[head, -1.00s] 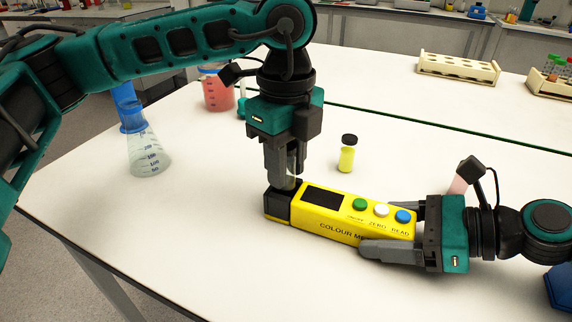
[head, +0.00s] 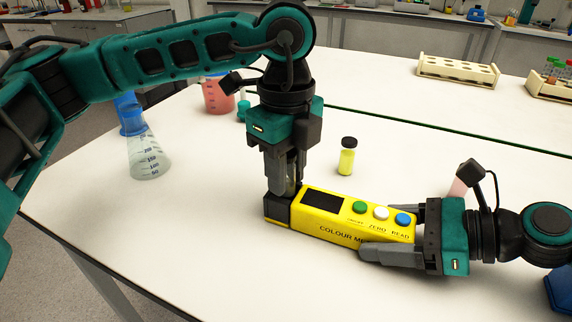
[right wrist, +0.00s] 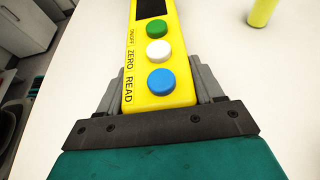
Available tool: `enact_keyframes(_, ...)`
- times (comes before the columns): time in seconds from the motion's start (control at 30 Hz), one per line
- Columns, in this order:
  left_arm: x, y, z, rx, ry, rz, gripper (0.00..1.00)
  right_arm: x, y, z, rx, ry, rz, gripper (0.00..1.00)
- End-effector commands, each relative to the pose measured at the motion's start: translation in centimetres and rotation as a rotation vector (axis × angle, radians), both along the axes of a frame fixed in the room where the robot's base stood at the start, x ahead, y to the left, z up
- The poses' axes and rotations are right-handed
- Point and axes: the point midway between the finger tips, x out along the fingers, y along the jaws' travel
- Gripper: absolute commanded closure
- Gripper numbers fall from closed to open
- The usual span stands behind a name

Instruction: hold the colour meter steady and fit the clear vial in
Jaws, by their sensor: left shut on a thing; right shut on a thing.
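The yellow colour meter (head: 335,215) lies flat on the white bench, with a dark screen, green, white and blue buttons and a black end block at its left. My right gripper (head: 392,232) is shut on the meter's right end; the right wrist view also shows the meter (right wrist: 149,70) between its fingers. My left gripper (head: 284,186) points down over the black end, shut on the clear vial (head: 290,184). The vial is mostly hidden by the fingers, and I cannot tell how deep it sits in the black end.
A black-capped vial of yellow liquid (head: 347,158) stands behind the meter. A conical flask (head: 148,158) stands at the left, with a beaker of red liquid (head: 217,97) farther back. A wooden rack (head: 457,75) is at the back right. The bench in front of the meter is clear.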

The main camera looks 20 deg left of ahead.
Motion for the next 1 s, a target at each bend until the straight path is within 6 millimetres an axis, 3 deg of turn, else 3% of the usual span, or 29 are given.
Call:
enact_keyframes(0.6, 0.0, 0.0, -1.2, 0.001, 0.002, 0.001, 0.99, 0.0, 0.0, 0.0, 0.001, -0.001, 0.0, 0.79)
enact_keyframes(1.0, 0.0, 0.0, 0.2, 0.0, 0.001, 0.001, 0.99, 0.0, 0.0, 0.0, 0.001, -0.001, 0.0, 0.79)
